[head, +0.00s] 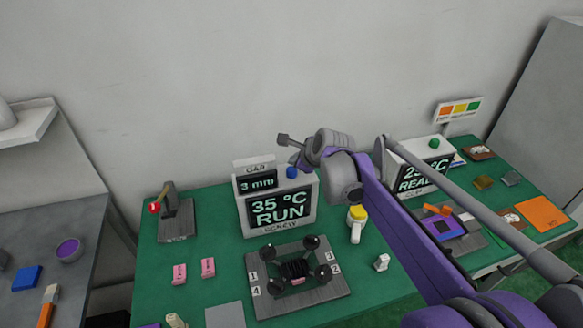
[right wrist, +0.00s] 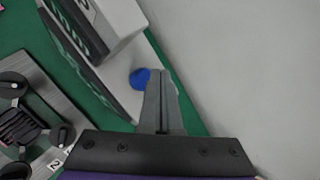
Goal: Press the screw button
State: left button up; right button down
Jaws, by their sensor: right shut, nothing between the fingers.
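A blue round button (head: 291,172) sits on top of the white box (head: 306,190) whose screen reads 35 °C RUN. In the right wrist view the blue button (right wrist: 139,78) shows just left of my fingertips. My right gripper (head: 284,140) is shut and empty, above and behind the button in the head view; its shut fingers (right wrist: 163,78) also show in the right wrist view. I see no contact with the button. My left gripper is not in view.
A smaller 3 mm display (head: 258,181) stands beside the button. A plate with black knobs (head: 298,275) lies in front. A red-knobbed lever (head: 155,206) is at left. A second display box with a green button (head: 434,143) is further right.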

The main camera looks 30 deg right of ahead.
aim_at(294, 171)
jog(key=shift+r+p, duration=0.35)
jog(key=shift+r, duration=0.3)
jog(key=shift+r+p, duration=1)
jog(key=shift+r, duration=0.9)
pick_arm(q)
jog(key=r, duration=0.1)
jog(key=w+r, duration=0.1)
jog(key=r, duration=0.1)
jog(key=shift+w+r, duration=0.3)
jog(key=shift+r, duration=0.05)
pick_arm(e)
jog(key=shift+f, duration=0.1)
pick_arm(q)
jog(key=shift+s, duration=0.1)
pick_arm(e)
jog(key=shift+s, duration=0.1)
